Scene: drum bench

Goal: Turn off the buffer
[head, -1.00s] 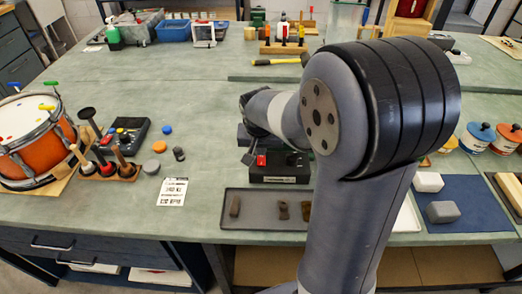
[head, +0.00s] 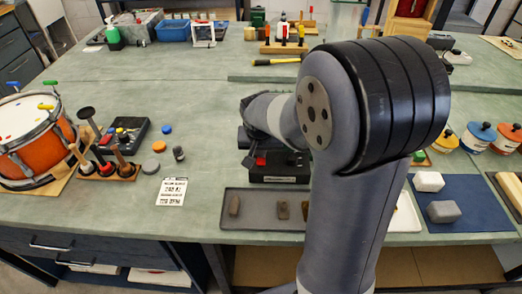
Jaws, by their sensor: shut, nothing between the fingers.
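The buffer, a low black machine (head: 280,176), stands on the bench just behind the dark tray. A red switch (head: 260,161) shows on its left front part. My arm crosses in front and hides its right side and much of what lies behind. My gripper (head: 248,161) is small and dark beside the red switch, at its left. Its fingers look shut with nothing between them. I cannot tell whether they touch the switch, nor whether the buffer is running.
A dark tray (head: 262,224) with small brown pieces lies in front of the buffer. A printed card (head: 172,192) lies left of it. A drum (head: 35,145) and a rack of tools (head: 104,171) stand farther left. A blue mat (head: 470,218) with pale blocks lies right.

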